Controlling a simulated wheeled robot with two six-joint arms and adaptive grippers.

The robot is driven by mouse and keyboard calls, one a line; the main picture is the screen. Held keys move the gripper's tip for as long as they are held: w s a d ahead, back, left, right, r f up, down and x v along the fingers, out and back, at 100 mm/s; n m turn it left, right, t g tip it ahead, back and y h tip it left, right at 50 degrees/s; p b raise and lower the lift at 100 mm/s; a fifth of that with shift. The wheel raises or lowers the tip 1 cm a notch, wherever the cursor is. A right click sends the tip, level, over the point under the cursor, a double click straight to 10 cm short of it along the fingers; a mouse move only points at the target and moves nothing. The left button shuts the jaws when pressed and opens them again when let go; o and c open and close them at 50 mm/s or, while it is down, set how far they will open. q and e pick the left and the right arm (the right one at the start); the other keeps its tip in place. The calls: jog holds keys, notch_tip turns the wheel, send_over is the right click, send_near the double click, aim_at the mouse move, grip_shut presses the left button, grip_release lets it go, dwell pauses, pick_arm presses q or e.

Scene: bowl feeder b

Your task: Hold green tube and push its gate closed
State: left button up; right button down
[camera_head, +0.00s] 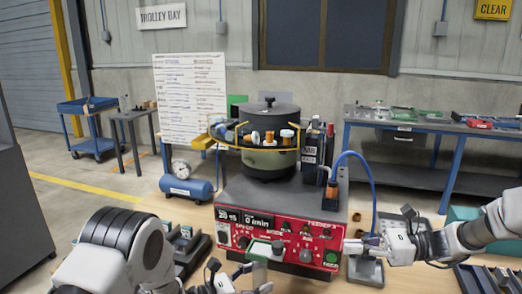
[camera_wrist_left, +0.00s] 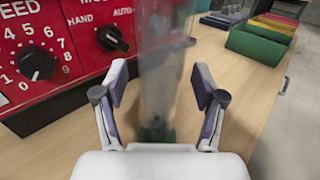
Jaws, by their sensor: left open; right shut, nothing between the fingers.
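A clear, smoky tube (camera_wrist_left: 165,65) with a green foot (camera_wrist_left: 156,134) stands in the left wrist view. It lies between the two spread fingers of my left gripper (camera_wrist_left: 157,90), with a gap on both sides. In the head view, my left gripper (camera_head: 240,273) is low in front of the red panel. A pale piece with green edges (camera_head: 260,248) shows just above it; I cannot tell whether this is the tube's gate. My right gripper (camera_head: 362,245) is shut and empty at the panel's right side, apart from the tube.
The red control panel (camera_head: 285,232) with knobs stands behind the tube. A bowl with a dark lid (camera_head: 269,112) sits on the feeder. A blue hose (camera_head: 366,175) curves down near my right gripper. Coloured bins (camera_wrist_left: 258,43) stand at the back right of the wooden table (camera_wrist_left: 235,90).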

pick_arm(q)
jog(key=v, duration=2)
jog(key=shift+p, duration=0.45)
